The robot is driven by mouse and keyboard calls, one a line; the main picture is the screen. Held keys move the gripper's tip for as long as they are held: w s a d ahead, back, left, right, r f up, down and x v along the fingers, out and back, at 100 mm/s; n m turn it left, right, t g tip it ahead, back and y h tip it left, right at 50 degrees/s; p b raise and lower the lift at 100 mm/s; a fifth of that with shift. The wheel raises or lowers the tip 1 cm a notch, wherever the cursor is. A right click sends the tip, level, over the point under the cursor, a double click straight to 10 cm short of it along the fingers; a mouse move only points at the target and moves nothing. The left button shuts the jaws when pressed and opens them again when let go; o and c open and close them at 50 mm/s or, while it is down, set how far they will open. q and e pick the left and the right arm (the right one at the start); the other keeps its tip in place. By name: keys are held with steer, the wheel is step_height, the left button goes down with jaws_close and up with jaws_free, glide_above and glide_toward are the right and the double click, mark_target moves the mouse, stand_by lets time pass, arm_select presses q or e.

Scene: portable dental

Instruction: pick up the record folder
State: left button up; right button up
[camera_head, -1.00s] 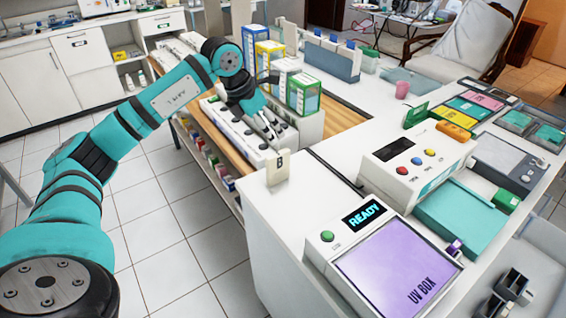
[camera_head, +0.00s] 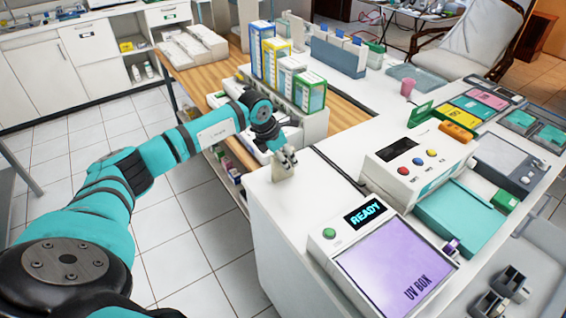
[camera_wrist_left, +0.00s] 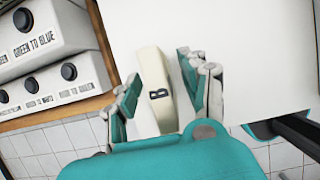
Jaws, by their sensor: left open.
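A cream upright piece marked "B", which looks like the record folder (camera_head: 283,173), stands on the near left corner of the white counter. My left gripper (camera_head: 286,157) is just above and around its top in the head view, hiding part of it. In the left wrist view the folder (camera_wrist_left: 156,92) lies between the two spread fingers of my left gripper (camera_wrist_left: 163,78). Gaps show beside it, and the gripper is open. My right gripper is not in view.
The white counter (camera_head: 330,225) carries a UV box (camera_head: 395,265) and a control box with coloured buttons (camera_head: 408,165) to the right. Tall coloured boxes (camera_head: 310,92) stand behind the gripper. White labelled units (camera_wrist_left: 50,90) are left in the wrist view.

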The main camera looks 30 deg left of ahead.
arm_select(q)
steer(key=x, duration=0.3)
steer(key=shift+f, duration=0.2)
jaws_close()
